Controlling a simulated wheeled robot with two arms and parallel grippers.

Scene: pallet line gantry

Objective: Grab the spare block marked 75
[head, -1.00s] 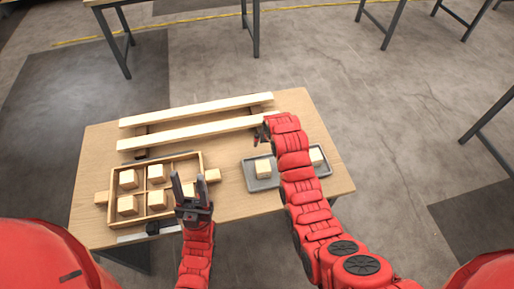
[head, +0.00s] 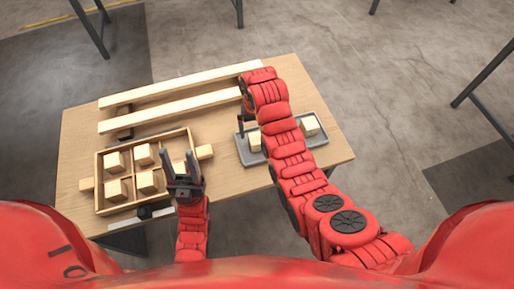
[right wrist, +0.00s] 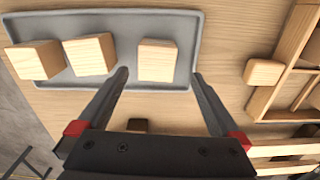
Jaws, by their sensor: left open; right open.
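A grey tray (head: 318,141) sits on the right part of the table. In the head view, one pale wooden block (head: 255,141) is at its left and another (head: 310,125) at its right. The right wrist view shows three blocks in it: left (right wrist: 37,60), middle (right wrist: 90,54) and right (right wrist: 158,58). No number is readable on any. My right gripper (right wrist: 160,74) is open, its fingertips on either side of the right block's near edge in that view; contact cannot be told.
The box holds several similar blocks and has wooden tabs at its ends. Two long pale beams (head: 185,85) lie across the back of the table (head: 75,150). My right arm covers part of the tray. Bare tabletop lies between box and tray.

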